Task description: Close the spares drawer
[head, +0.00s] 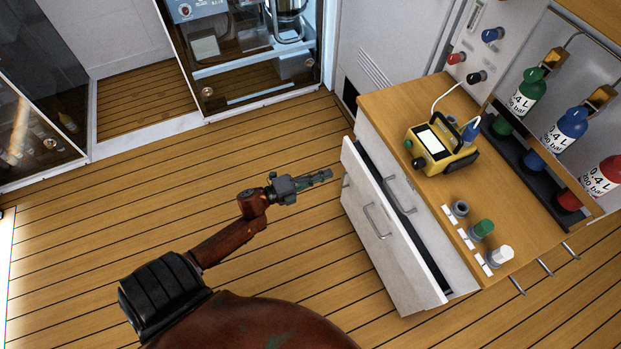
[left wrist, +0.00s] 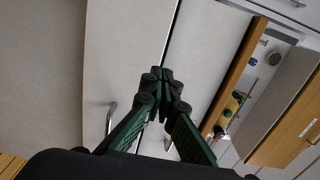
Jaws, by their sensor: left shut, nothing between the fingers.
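A white drawer (head: 385,240) stands pulled out from the wood-topped cabinet (head: 465,255), with a dark gap behind its front. It has a metal bar handle (head: 376,222); no label is readable, so I cannot tell by name that it is the spares drawer. My left gripper (head: 328,175) is shut and empty, just left of the drawer front's far end; any contact is unclear. In the left wrist view, the closed green-and-black fingers (left wrist: 162,78) point toward pale panels (left wrist: 120,60) with a metal handle (left wrist: 111,118). My right gripper is not in view.
On the cabinet top stand a yellow device (head: 440,150) and several small fittings, including a green one (head: 481,230). Gas bottles (head: 527,92) stand behind. The plank floor (head: 130,215) left of the drawer is clear. A glass-fronted unit (head: 245,50) stands at the back.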

